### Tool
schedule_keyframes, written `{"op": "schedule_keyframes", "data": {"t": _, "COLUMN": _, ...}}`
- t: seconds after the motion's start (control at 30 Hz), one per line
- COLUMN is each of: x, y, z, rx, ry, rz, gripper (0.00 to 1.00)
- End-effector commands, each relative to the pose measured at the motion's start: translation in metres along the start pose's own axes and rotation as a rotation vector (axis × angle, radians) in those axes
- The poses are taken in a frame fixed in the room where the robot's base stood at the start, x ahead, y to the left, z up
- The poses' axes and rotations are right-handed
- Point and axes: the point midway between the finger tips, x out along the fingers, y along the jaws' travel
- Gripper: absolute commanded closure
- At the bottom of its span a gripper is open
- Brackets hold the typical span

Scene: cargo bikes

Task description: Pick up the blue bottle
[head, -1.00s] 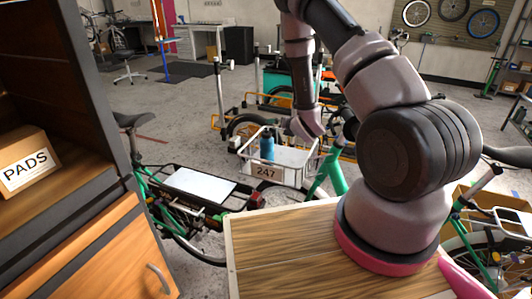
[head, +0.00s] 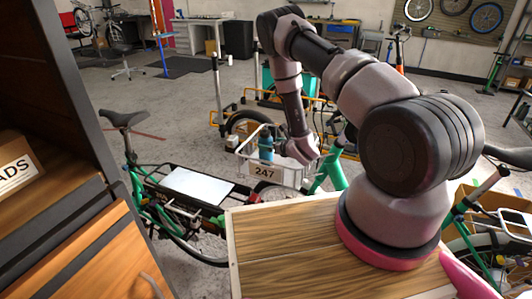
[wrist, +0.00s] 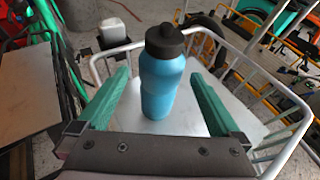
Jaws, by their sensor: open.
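The blue bottle (head: 266,148) with a black cap stands upright in a white wire basket (head: 283,177) marked 247, at the front of a green bike. In the wrist view the bottle (wrist: 160,80) stands on the basket's pale floor, between and beyond my gripper's two green fingers. My gripper (wrist: 162,95) is open, with a finger on each side of the bottle and a visible gap on both sides. In the head view my gripper (head: 290,150) is at the basket's right side, and its fingers are hard to make out.
A bike with a black rack and white board (head: 197,186) stands to the left. A wooden cabinet (head: 85,250) fills the left foreground. Open grey floor lies behind.

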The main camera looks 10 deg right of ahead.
Motion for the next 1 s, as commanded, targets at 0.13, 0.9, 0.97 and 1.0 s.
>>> {"op": "schedule_keyframes", "data": {"t": 0.13, "x": 0.017, "y": -0.001, "z": -0.001, "rx": 0.002, "ry": -0.001, "rz": 0.001, "gripper": 0.0}}
{"op": "schedule_keyframes", "data": {"t": 0.9, "x": 0.051, "y": -0.002, "z": -0.001, "rx": 0.002, "ry": 0.0, "rz": 0.0, "gripper": 0.96}}
{"op": "schedule_keyframes", "data": {"t": 0.97, "x": 0.051, "y": -0.002, "z": -0.001, "rx": 0.002, "ry": 0.0, "rz": 0.0, "gripper": 1.0}}
{"op": "schedule_keyframes", "data": {"t": 1.0, "x": 0.051, "y": -0.002, "z": -0.001, "rx": 0.002, "ry": 0.0, "rz": 0.0, "gripper": 1.0}}
